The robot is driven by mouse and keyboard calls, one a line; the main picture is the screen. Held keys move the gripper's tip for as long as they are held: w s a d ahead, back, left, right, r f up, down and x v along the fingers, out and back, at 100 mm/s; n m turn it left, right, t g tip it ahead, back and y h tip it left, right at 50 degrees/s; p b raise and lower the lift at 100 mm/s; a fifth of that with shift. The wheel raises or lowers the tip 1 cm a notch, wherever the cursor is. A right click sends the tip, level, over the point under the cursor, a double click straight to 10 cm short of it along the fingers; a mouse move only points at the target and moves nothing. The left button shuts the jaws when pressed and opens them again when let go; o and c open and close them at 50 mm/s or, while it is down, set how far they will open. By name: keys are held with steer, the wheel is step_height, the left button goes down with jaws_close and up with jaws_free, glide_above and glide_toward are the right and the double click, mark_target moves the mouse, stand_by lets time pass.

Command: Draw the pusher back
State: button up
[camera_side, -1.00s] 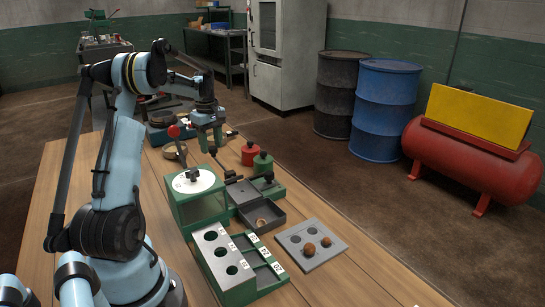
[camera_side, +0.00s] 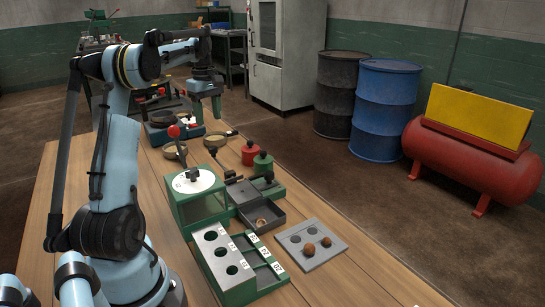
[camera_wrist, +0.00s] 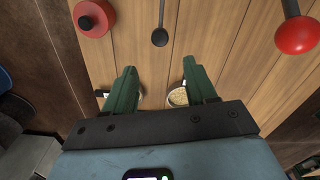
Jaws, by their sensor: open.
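The pusher appears to be the dark block (camera_side: 240,190) with a thin rod ending in a black knob (camera_side: 213,149), beside the green box with a white dial. The black knob on its rod also shows in the wrist view (camera_wrist: 160,37), just beyond the fingertips and between their lines. My gripper (camera_side: 208,118) is open and empty, raised above the table behind the knob and apart from it. Its two green fingers (camera_wrist: 160,66) point down, with bare wood between them.
The green box (camera_side: 203,205) carries a red-knobbed lever (camera_side: 174,131) left of the rod. A dark tray (camera_side: 262,216), a green rack (camera_side: 222,258) and a grey plate (camera_side: 310,245) lie in front.

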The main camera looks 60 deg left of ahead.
steer(key=shift+r, duration=1.2)
steer(key=w+d+r+m+t+y, duration=0.1)
steer(key=w+d+m, duration=0.3)
steer(key=d, duration=0.6)
steer(key=w+d+r+m+t+y, duration=0.1)
steer(key=d+m+t, duration=0.1)
steer(key=d+m, duration=0.6)
steer(key=s+d+f+m+t, duration=0.1)
steer(key=s+d+f+m, duration=0.1)
steer(key=d, duration=0.5)
steer(key=s+d+f+m+t+h, duration=0.1)
steer(key=s+d+f+m, duration=0.1)
steer(key=d, duration=0.5)
steer(key=s+d+f+m+t+h, duration=0.1)
steer(key=s+d+f+m+t, duration=0.1)
steer(key=d+m, duration=0.3)
steer(key=d+f, duration=0.1)
steer(key=d, duration=0.1)
steer(key=shift+s+d+f, duration=0.25)
steer(key=shift+d+f, duration=0.05)
steer(key=shift+d, duration=0.05)
steer(key=shift+a+r, duration=0.1)
